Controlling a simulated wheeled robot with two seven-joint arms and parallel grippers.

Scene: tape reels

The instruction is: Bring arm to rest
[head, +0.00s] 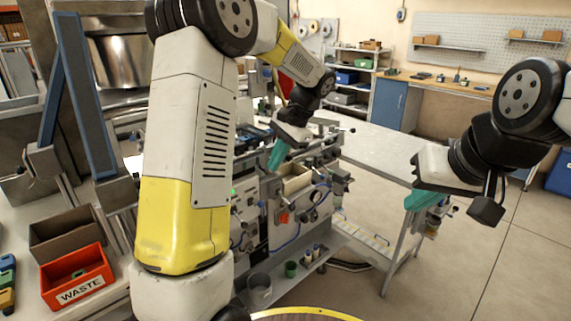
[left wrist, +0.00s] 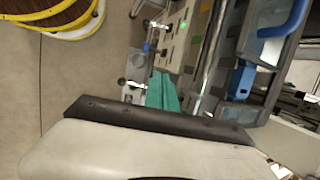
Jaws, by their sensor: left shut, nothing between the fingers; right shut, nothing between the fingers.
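My left arm crosses the middle of the head view. Its gripper (head: 277,157) has teal fingers, points down and hangs in front of the machine (head: 290,200). The left wrist view shows the teal fingers (left wrist: 162,92) together with nothing between them. My right gripper (head: 424,200) is at the right of the head view, with teal fingers pointing down and left, shut and empty. It hangs near the end of the grey table (head: 385,150). Neither gripper visibly holds anything. My left arm hides part of the machine and bench.
A red waste bin (head: 78,281) and a brown bin (head: 66,235) stand at the lower left. Shelves (head: 350,75) and a workbench (head: 445,84) line the back. A yellow-rimmed reel (left wrist: 60,12) shows in the left wrist view. Floor (head: 480,270) at the lower right is open.

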